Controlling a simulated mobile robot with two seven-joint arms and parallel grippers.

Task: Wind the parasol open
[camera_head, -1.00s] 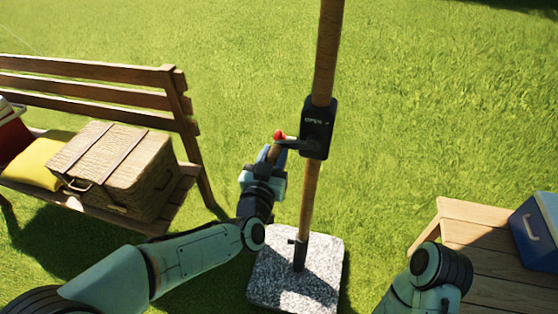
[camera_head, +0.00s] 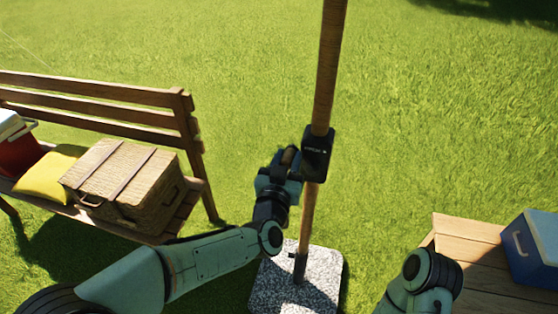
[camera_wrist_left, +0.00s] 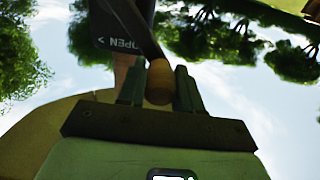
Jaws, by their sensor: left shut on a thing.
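The parasol's wooden pole (camera_head: 327,70) stands upright in a speckled stone base (camera_head: 298,280). A black crank housing (camera_head: 317,155) is fixed on the pole. My left gripper (camera_head: 290,158) is just left of the housing. In the left wrist view the left gripper (camera_wrist_left: 160,88) is shut on the crank's wooden handle (camera_wrist_left: 159,82), at the end of a dark crank arm (camera_wrist_left: 132,24). A beige surface (camera_wrist_left: 45,135), perhaps the canopy, shows beyond. My right arm is at lower right; its gripper is out of view.
A wooden bench (camera_head: 90,98) at left holds a wicker basket (camera_head: 125,185), a yellow cushion (camera_head: 48,177) and a red-and-white cooler (camera_head: 18,150). A wooden table (camera_head: 465,240) at right bears a blue box (camera_head: 530,245). Open grass lies behind the pole.

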